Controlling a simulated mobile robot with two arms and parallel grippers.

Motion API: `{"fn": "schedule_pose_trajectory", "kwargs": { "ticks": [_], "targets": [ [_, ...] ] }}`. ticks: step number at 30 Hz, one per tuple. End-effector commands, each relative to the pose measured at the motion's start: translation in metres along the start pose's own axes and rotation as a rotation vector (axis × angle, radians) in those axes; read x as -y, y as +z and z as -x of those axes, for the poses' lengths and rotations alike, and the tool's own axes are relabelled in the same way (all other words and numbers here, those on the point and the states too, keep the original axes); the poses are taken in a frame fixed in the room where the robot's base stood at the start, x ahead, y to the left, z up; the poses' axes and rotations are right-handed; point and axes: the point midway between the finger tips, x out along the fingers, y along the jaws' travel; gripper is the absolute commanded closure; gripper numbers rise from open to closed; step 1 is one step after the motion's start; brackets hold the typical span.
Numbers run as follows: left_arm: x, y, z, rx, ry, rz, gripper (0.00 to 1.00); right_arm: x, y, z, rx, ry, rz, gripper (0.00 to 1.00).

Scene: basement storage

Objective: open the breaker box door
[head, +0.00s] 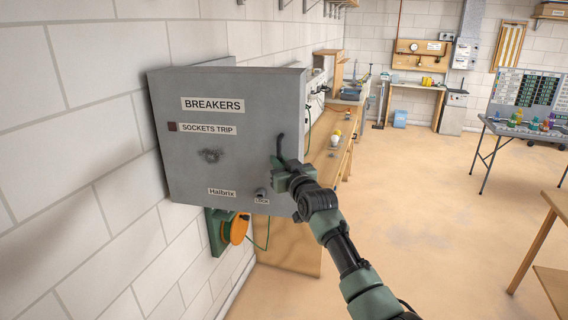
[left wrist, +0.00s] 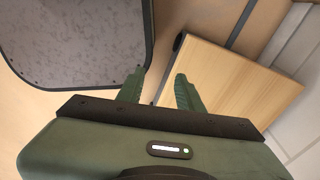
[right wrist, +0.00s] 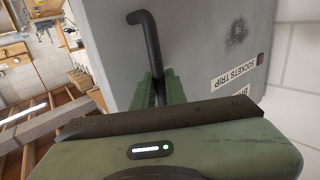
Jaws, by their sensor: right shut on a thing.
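The grey breaker box (head: 240,150) is on the block wall at the left of the head view, with labels "BREAKERS" and "SOCKETS TRIP". Its door front looks closed; I see no clear gap at its edge. A black bar handle (head: 279,146) is at the door's right side, and it also shows in the right wrist view (right wrist: 149,35). My right gripper (head: 282,168) is shut on this handle, with its fingers (right wrist: 160,88) around the lower part. A round lock (head: 261,192) is below. My left gripper (left wrist: 158,90) shows only in the left wrist view, its fingers apart and nothing between them.
A wooden workbench (head: 333,135) runs along the wall behind the box. An orange and green reel (head: 236,229) hangs under the box. A table with colored items (head: 520,128) stands at the right. The floor (head: 430,220) in the middle is clear.

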Motion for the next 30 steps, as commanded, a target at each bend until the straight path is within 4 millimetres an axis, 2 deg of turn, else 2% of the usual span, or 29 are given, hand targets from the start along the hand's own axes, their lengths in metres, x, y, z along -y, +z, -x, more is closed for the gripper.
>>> {"fn": "schedule_pose_trajectory", "kwargs": {
  "ticks": [13, 14, 15, 16, 26, 30],
  "targets": [
    [-0.0059, -0.0039, 0.0000, -0.006, 0.007, 0.002, 0.64, 0.0037, -0.0043, -0.0012, -0.007, -0.005, 0.003, 1.00],
    [-0.0060, -0.0041, 0.0000, -0.006, 0.007, 0.002, 0.64, 0.0037, -0.0043, -0.0012, -0.008, -0.005, 0.003, 0.82],
    [-0.0061, -0.0042, 0.0000, -0.006, 0.007, 0.002, 0.64, 0.0036, -0.0043, -0.0012, -0.008, -0.005, 0.003, 0.71],
    [-0.0061, -0.0042, 0.0000, -0.006, 0.007, 0.002, 0.64, 0.0035, -0.0041, -0.0011, -0.007, -0.005, 0.003, 0.70],
    [-0.0046, -0.0037, -0.0004, -0.006, 0.005, 0.001, 0.64, 0.0022, -0.0015, -0.0001, -0.003, -0.004, 0.001, 0.70],
    [-0.0045, -0.0034, -0.0020, -0.005, 0.005, 0.001, 0.64, 0.0029, -0.0006, 0.0066, -0.004, -0.005, 0.000, 0.70]
  ]
}}
